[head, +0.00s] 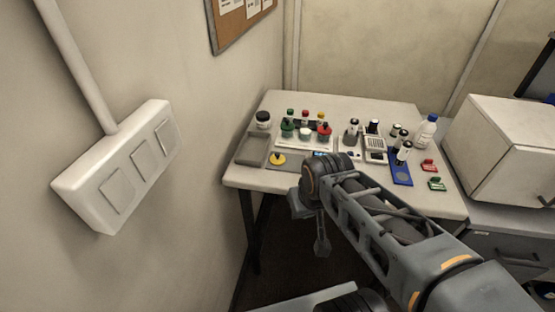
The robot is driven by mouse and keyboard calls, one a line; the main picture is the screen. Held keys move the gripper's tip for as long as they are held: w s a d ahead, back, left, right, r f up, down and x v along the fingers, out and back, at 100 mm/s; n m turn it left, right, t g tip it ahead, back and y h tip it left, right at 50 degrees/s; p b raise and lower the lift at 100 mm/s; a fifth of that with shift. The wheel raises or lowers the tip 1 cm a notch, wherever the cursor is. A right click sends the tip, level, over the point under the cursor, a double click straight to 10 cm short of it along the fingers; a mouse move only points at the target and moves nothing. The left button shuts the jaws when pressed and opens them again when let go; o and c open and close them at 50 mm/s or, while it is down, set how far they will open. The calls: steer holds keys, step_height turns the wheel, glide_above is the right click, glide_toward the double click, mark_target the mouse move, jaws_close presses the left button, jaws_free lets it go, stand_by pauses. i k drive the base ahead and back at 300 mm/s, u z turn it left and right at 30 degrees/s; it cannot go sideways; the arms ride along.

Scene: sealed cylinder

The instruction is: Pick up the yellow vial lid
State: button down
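A yellow round piece with a dark knob on top, which looks like the yellow vial lid (278,160), lies near the front left of the white table (240,179), on or at the edge of a grey mat. My arm reaches in from the lower right. My gripper (322,246) appears to hang below the wrist, in front of the table's front edge and below its top. It is to the right of the yellow lid and apart from it. Its fingers are small and dark here, so whether they are open or shut is unclear.
A grey tray (253,150) sits left of the lid. Behind stand several vials with green, red and yellow tops, and a green-based piece (287,129). A blue rack (401,172), a bottle (426,131) and a white box (495,150) are right. The wall is close on the left.

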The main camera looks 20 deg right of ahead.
mark_target(276, 160)
steer(key=k, duration=0.8)
steer(key=z, duration=0.7)
steer(key=i, duration=1.45)
steer(key=u, duration=1.7)
